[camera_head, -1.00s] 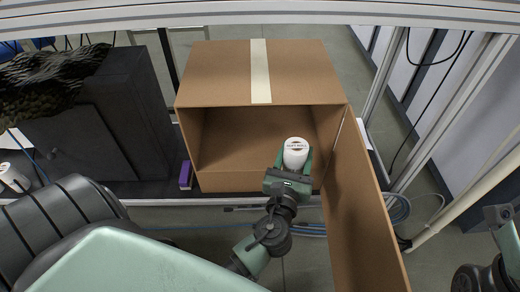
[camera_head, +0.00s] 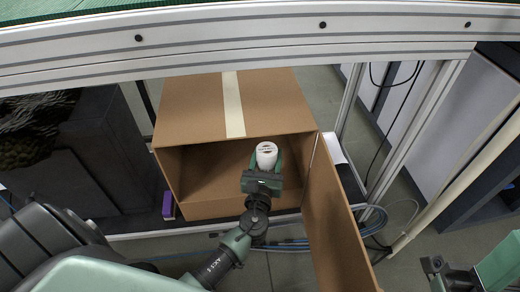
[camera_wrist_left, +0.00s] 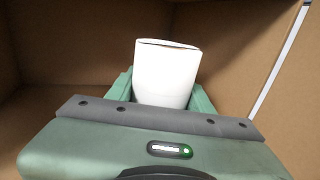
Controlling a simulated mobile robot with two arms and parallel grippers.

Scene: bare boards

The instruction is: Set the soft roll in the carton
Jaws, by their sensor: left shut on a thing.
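The carton (camera_head: 245,105) is a brown cardboard box lying with its opening facing me, a pale tape strip along its top. Its right flap (camera_head: 332,222) is swung out toward me. The soft roll (camera_head: 267,152) is a white cylinder. My left gripper (camera_head: 264,166) is shut on the soft roll at the carton's opening. In the left wrist view the roll (camera_wrist_left: 166,75) stands up between the green fingers, with brown cardboard walls around it; its lower part is hidden by the gripper. My right gripper (camera_head: 434,265) shows only partly at the lower right edge.
A metal frame beam (camera_head: 240,42) crosses above the carton. A purple box (camera_head: 168,206) stands left of the carton, near a dark cabinet (camera_head: 60,180). Blue cables (camera_head: 372,218) lie to the right. The visible carton interior is otherwise empty.

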